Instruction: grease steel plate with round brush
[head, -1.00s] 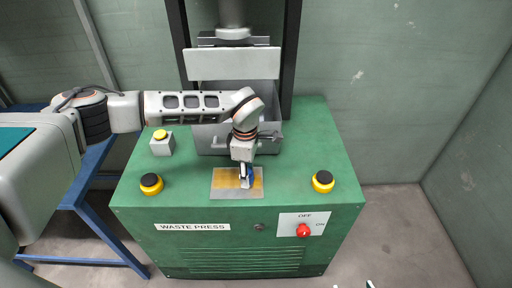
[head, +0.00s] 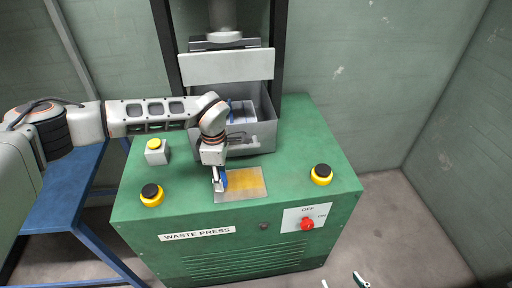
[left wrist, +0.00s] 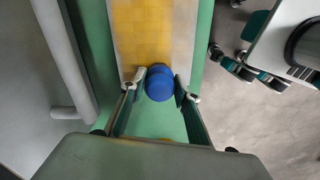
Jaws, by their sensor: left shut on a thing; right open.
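The steel plate (head: 255,194) lies flat on the green press top near its front edge, with a yellow coating over much of it. It also shows in the left wrist view (left wrist: 183,40). My left gripper (head: 218,187) is shut on the round brush (head: 224,180), whose blue body also shows in the left wrist view (left wrist: 159,83). The brush is at the plate's left end; its bristles are hidden, so I cannot tell whether they touch. My right gripper (left wrist: 230,59) is open and empty, off to the side of the press. Its tips show at the head view's bottom edge.
The green waste press (head: 290,150) has a grey bin (head: 262,118) at the back with a blue item inside. Yellow-ringed buttons (head: 152,195) (head: 321,174) flank the plate. A button box (head: 156,152) stands left. A blue table (head: 60,195) is beside the press.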

